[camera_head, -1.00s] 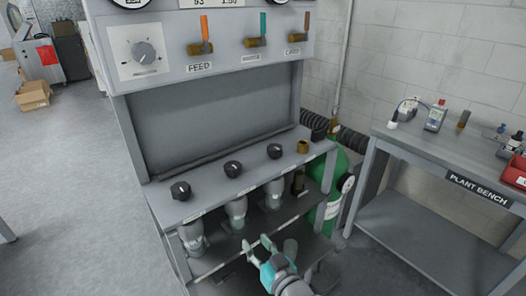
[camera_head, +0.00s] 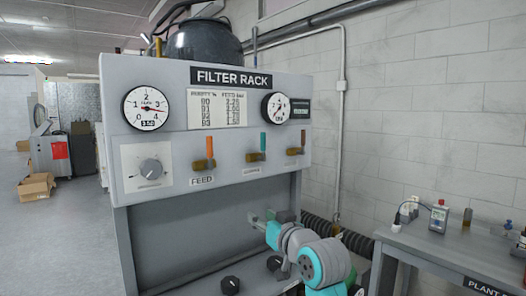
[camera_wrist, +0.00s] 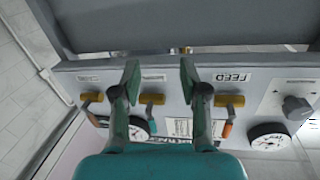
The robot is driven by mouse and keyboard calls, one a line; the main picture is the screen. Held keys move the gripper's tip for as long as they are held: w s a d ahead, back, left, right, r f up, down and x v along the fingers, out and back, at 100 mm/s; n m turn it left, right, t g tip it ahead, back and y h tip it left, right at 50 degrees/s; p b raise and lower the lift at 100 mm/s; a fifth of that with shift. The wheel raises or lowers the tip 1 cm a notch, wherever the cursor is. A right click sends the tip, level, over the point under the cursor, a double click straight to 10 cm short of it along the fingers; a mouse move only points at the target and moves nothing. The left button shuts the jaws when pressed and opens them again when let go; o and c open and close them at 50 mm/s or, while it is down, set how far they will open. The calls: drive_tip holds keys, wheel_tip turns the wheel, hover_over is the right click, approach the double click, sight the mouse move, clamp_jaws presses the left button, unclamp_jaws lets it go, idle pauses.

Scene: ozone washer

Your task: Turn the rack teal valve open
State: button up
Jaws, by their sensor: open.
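The teal valve (camera_head: 263,145) is the middle one of three on the filter rack's front panel. Its teal lever stands upright above a brass body. In the upside-down wrist view its brass body (camera_wrist: 152,99) and teal lever show between and beyond my fingers. My gripper (camera_head: 262,216) is below the panel, in front of the rack's dark recess, apart from the valve. In the wrist view my gripper (camera_wrist: 160,76) is open and empty, with its two fingers spread.
A grey dial (camera_head: 151,168) and two gauges are on the panel. Black knobs (camera_head: 230,284) sit on the shelf below. The plant bench (camera_head: 440,250) stands at right.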

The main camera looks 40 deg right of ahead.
drive_tip(key=n, duration=0.1)
approach(265, 141)
drive_tip(key=w, duration=0.3)
drive_tip(key=w+d, duration=0.1)
drive_tip(key=w, duration=0.7)
drive_tip(key=shift+d+f, duration=0.15)
drive_tip(key=shift+d, duration=0.25)
drive_tip(key=shift+c, duration=0.3)
drive_tip(key=shift+s, duration=0.1)
clamp_jaws()
